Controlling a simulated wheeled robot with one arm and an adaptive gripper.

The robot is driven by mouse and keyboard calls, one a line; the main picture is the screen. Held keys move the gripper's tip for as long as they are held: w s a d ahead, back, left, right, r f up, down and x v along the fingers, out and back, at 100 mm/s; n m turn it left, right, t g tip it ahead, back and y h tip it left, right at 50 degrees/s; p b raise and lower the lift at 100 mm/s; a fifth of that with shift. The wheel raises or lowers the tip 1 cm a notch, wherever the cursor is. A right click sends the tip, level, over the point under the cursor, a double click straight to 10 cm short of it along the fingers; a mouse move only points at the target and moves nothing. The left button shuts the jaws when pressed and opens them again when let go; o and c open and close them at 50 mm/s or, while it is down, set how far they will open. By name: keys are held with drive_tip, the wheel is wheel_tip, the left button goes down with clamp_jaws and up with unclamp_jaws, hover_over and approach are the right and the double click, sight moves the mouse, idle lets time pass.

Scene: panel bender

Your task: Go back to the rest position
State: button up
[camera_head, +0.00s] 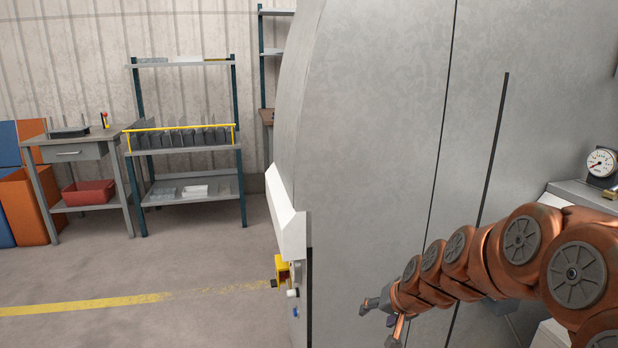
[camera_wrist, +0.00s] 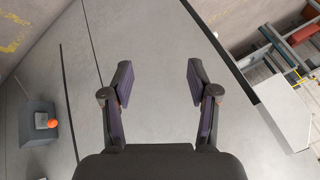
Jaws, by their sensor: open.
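My gripper (camera_wrist: 158,80) is open and empty in the wrist view, its two dark fingers well apart. Behind the fingers is the plain grey side of the large machine (camera_wrist: 140,40). In the head view my copper-coloured arm reaches in from the right edge, and my gripper (camera_head: 378,312) shows small at its end, low in front of the grey machine (camera_head: 370,130). I cannot tell the exact gap between my gripper and the machine wall.
A gauge (camera_head: 601,163) stands at the right edge near my arm. A yellow part (camera_head: 283,270) juts from the machine's left edge. A shelf rack (camera_head: 190,146) and a workbench (camera_head: 85,145) with a red bin (camera_head: 89,192) stand at the back left. The floor before them is clear.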

drive_tip(key=s+d+r+n+g+h, duration=0.15)
drive_tip(key=s+g, duration=0.25)
drive_tip(key=s, duration=1.4)
drive_tip(key=s+d+n+g+h, duration=0.15)
drive_tip(key=s+g, duration=0.35)
drive_tip(key=s, duration=1.4)
wheel_tip(320, 180, up, 20)
drive_tip(key=t+p, duration=0.1)
drive_tip(key=p, duration=1.7)
drive_tip(key=shift+a+p, duration=0.35)
drive_tip(key=shift+a, duration=0.05)
drive_tip(key=shift+s, duration=0.1)
